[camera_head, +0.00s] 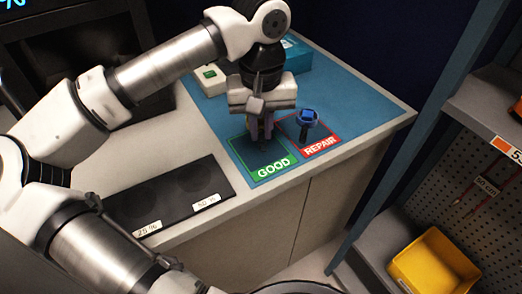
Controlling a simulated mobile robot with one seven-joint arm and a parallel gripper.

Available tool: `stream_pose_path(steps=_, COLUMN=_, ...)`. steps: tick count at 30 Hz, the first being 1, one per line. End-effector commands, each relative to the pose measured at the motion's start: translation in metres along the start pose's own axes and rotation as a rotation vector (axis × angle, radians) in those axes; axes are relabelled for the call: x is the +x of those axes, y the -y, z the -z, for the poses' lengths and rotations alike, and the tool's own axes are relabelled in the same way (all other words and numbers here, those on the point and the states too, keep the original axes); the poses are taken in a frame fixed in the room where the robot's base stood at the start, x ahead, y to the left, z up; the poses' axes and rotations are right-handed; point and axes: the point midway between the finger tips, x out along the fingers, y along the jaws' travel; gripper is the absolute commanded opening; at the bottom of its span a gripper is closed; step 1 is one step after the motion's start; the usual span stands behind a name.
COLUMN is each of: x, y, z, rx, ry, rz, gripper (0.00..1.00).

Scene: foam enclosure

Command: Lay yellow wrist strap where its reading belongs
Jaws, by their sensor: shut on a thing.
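My gripper (262,132) points down over the green-framed GOOD area (273,168) of the blue mat. It is shut on a small dark thing low between its fingers, which I take to be the yellow wrist strap; the fingers hide most of it and no clear yellow shows. I cannot tell whether it touches the mat. The red-framed REPAIR area (321,146) is just right of GOOD. A small white device with a green display (210,74) stands behind and left of my gripper; its reading is too small to make out.
A black tray (222,187) with two empty round spots lies at front left. A teal box (296,56) is behind. A yellow bin (434,262) sits on the right shelf.

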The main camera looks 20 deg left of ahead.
Motion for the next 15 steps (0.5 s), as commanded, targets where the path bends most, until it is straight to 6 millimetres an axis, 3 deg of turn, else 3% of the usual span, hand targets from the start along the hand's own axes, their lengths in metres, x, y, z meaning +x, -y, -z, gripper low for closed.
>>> stream_pose_path(steps=9, x=0.041, y=0.0, z=0.0, rx=0.0, ry=0.001, rz=0.0, gripper=0.0)
stream_pose_path(steps=15, x=0.043, y=0.0, z=0.0, rx=0.0, ry=-0.001, rz=-0.001, gripper=0.0)
